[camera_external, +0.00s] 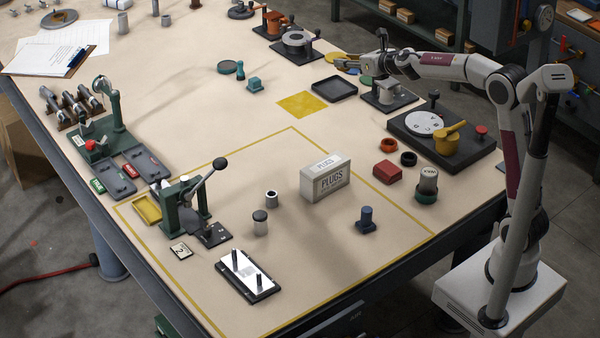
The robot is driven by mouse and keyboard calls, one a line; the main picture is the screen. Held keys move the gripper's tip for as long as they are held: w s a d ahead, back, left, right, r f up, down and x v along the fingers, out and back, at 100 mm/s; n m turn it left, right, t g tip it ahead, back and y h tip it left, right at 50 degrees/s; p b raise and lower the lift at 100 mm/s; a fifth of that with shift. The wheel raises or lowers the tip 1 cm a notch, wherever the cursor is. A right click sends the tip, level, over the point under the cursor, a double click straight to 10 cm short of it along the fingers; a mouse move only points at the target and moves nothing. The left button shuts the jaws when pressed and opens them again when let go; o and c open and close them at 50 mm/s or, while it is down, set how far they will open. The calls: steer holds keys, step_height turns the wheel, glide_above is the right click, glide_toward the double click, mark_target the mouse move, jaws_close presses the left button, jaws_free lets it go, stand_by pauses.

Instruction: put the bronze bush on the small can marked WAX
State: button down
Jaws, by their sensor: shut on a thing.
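My gripper (362,62) is at the back right of the table, reaching left over a group of coloured round pieces. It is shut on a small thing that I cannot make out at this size. I cannot pick out the bronze bush for certain; no clear bronze bush shows elsewhere on the table. Nothing sits on the can.
A black fixture (440,143) with a white disc and yellow handle stands between my gripper and the can. A PLUGS box (325,182) stands mid-table.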

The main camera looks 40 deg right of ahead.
steer(key=s+d+r, duration=0.3)
steer(key=s+d, duration=0.1)
steer(key=s, duration=0.3)
steer(key=s+d+r+h, duration=0.1)
steer(key=s+d+r, duration=0.15)
steer(key=s, duration=0.55)
steer(key=s+d+r, duration=0.3)
steer(key=s+d, duration=0.1)
steer(key=s, duration=0.3)
steer(key=d+f, duration=0.6)
steer(key=f, duration=0.5)
steer(key=d+f, duration=0.7)
steer(key=f, duration=0.4)
step_height(320, 180, down, 9)
steer(key=s+a+n+y, duration=0.2)
steer(key=n+y, duration=0.2)
steer(key=y, duration=0.1)
steer(key=s+a+r+n+g+y, duration=0.1)
steer(key=a+r+n+g+y, duration=0.2)
steer(key=a+n+g+y, duration=0.2)
steer(key=shift+s+a+n+g+y, duration=0.3)
steer(key=shift+s+a+n+y, duration=0.15)
steer(key=shift+n, duration=0.35)
